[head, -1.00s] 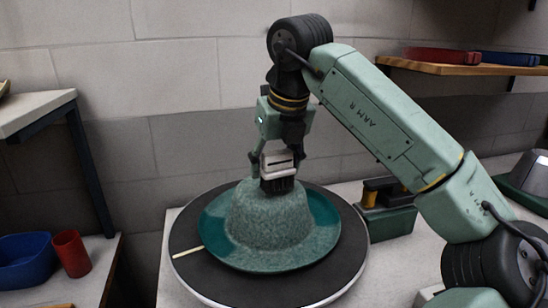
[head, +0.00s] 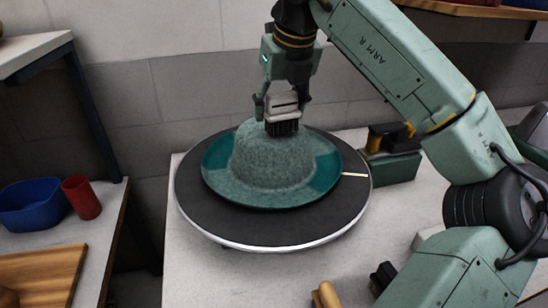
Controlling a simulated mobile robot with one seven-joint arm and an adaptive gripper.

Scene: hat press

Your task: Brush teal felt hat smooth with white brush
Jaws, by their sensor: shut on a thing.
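The teal felt hat (head: 272,165) sits brim down on a dark round turntable (head: 215,222). Its crown and part of its brim look mottled and fuzzy; other parts of the brim are smooth, darker teal. My gripper (head: 282,104) is shut on the white brush (head: 284,106), which has dark bristles pointing down. The bristles are at the top of the crown, at its back right, and seem to touch it. A pale marker line (head: 354,174) shows on the turntable right of the brim. The far side of the hat is hidden.
A green box with a yellow and black top (head: 389,158) stands right of the turntable. A wooden-handled thing (head: 326,296) lies at the front. A blue bowl (head: 30,205) and red cup (head: 82,197) stand on the left bench. A wall is close behind.

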